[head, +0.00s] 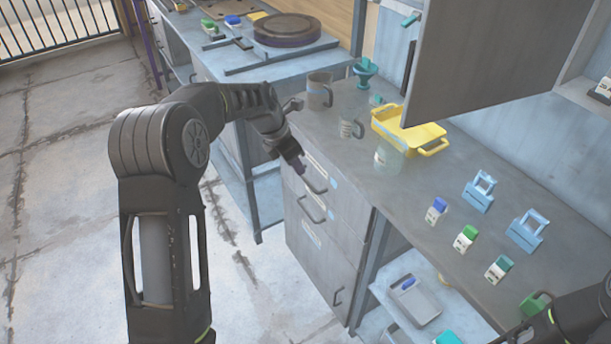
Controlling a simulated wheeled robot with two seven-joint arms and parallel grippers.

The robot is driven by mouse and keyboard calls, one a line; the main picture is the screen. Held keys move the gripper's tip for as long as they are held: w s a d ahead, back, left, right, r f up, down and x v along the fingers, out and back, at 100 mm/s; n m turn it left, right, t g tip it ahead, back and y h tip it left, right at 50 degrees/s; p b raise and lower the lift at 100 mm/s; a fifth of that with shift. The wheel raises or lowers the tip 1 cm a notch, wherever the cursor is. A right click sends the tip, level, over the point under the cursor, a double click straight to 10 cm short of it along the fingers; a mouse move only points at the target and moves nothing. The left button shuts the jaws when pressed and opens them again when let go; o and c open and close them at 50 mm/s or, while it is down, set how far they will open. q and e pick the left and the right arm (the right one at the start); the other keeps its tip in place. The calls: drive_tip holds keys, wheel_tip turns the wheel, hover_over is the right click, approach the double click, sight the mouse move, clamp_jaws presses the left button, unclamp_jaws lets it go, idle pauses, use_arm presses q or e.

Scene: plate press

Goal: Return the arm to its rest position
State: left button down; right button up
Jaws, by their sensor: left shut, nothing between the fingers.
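My left arm (158,210) rises from the bottom of the head view and bends right at its dark elbow. My left gripper (297,163) is shut and empty, pointing down and right in front of the bench's front edge and the upper drawers. It appears apart from the mugs behind it. A dark part of my right arm (585,322) shows at the bottom right corner; its gripper is not visible.
The grey bench (400,190) holds mugs (319,91), a yellow tray (408,129), small cartons (465,238) and blue holders (526,231). A round plate press (287,30) stands at the back. An open cabinet door (480,60) overhangs the bench. Floor at left is clear.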

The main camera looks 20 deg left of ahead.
use_arm(q)
drive_tip(key=shift+s+a+r, duration=0.15)
drive_tip(key=shift+s+r, duration=0.05)
drive_tip(key=shift+r, duration=0.4)
